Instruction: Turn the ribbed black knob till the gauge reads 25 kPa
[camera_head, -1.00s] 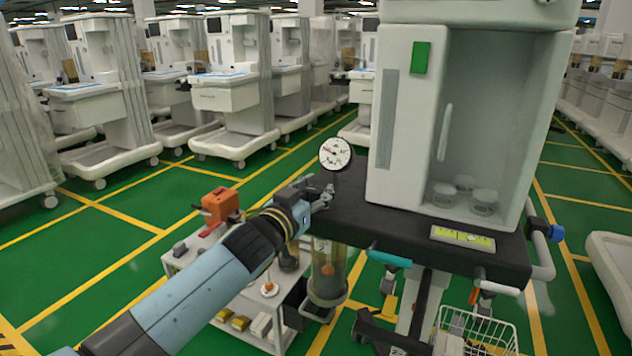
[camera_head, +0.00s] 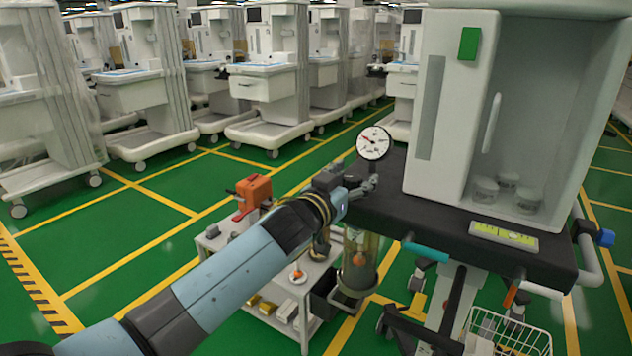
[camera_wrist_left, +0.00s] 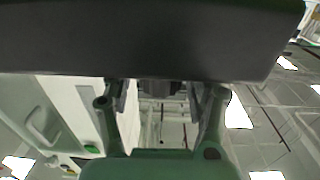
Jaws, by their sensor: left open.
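The round white gauge (camera_head: 374,143) stands at the left edge of the cart's black worktop. Its face has a dark needle and a red mark, but the figures are too small to read. My left gripper (camera_head: 368,184) is just below the gauge, at the worktop's left end. In the left wrist view its two fingers (camera_wrist_left: 160,94) are apart. A dark, seemingly ribbed piece, likely the knob (camera_wrist_left: 160,87), shows between them under the black slab. I cannot tell whether the fingers touch it. In the head view the knob is hidden by the gripper. My right gripper is not in view.
The cart's white cabinet (camera_head: 455,110) rises right of the gauge. A clear canister (camera_head: 358,262) hangs below the worktop, near my left wrist. A low white trolley (camera_head: 262,270) with an orange device (camera_head: 254,190) stands behind my left forearm. Green floor lies open to the left.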

